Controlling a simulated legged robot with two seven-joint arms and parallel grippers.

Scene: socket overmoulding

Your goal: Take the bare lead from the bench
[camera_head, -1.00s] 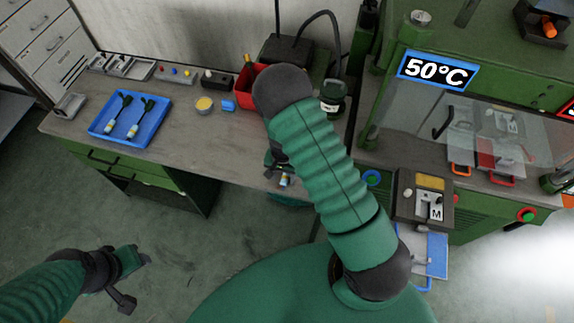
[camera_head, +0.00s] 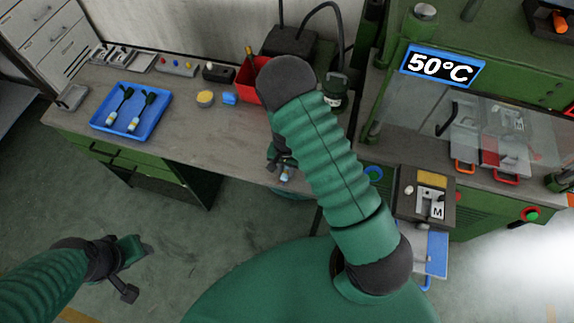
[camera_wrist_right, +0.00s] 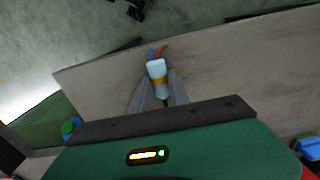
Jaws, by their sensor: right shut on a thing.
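The bare lead (camera_wrist_right: 157,72) is between the two grey fingers of my right gripper (camera_wrist_right: 158,95) in the right wrist view. It has a pale body with a yellow band, and blue and orange wire ends point away from the gripper. In the head view my right gripper (camera_head: 281,166) is at the bench's front edge, partly hidden by my arm, with the lead (camera_head: 285,175) below it. It is shut on the lead. My left gripper (camera_head: 131,252) hangs over the floor at lower left; its fingers are not clear.
The bench (camera_head: 190,135) holds a blue tray (camera_head: 95,122) with two dark-ended leads, a yellow-topped round tub (camera_head: 205,98), a blue block (camera_head: 230,99) and a red bin (camera_head: 244,84). The green press with its 50°C sign (camera_head: 443,67) stands right. Bench front centre is clear.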

